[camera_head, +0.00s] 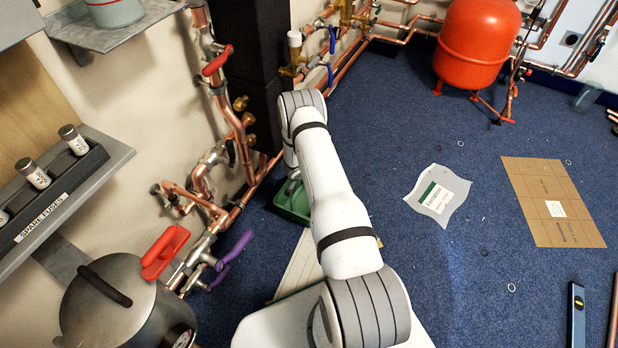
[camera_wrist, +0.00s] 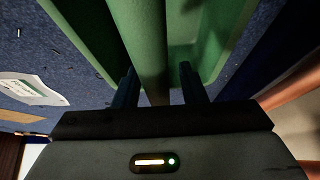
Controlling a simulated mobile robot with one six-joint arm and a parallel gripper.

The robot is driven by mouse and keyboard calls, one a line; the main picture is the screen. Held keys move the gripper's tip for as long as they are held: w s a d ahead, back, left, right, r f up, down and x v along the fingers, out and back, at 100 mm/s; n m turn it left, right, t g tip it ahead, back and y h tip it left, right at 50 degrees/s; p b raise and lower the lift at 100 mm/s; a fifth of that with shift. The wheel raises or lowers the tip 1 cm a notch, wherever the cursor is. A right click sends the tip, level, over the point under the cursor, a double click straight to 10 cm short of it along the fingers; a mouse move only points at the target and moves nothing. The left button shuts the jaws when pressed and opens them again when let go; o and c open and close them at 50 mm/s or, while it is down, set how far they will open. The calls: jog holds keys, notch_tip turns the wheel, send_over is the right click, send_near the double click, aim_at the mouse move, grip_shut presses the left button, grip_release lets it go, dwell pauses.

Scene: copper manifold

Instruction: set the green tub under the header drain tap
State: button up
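The green tub (camera_head: 291,203) stands on the blue floor beside the wall pipework, partly hidden behind my arm in the head view. In the wrist view its green wall (camera_wrist: 148,45) runs between the two fingers of my gripper (camera_wrist: 158,82). The fingers stand apart, with a visible gap between the wall and the right finger. My gripper is mostly hidden by the arm in the head view. Brass taps (camera_head: 241,104) sit on the copper manifold (camera_head: 233,125) by the black column. I cannot tell which tap is the header drain tap.
Red-handled (camera_head: 165,252) and purple-handled (camera_head: 231,260) valves stick out at lower left near a steel vessel (camera_head: 115,305). A red tank (camera_head: 476,42) stands at the back. A white-green sheet (camera_head: 438,196) and cardboard (camera_head: 552,202) lie on the right; floor between is mostly clear.

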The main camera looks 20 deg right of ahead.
jog(key=p+v, duration=0.4)
jog(key=v, duration=0.8)
jog(key=shift+r, duration=0.1)
jog(key=shift+d, duration=0.1)
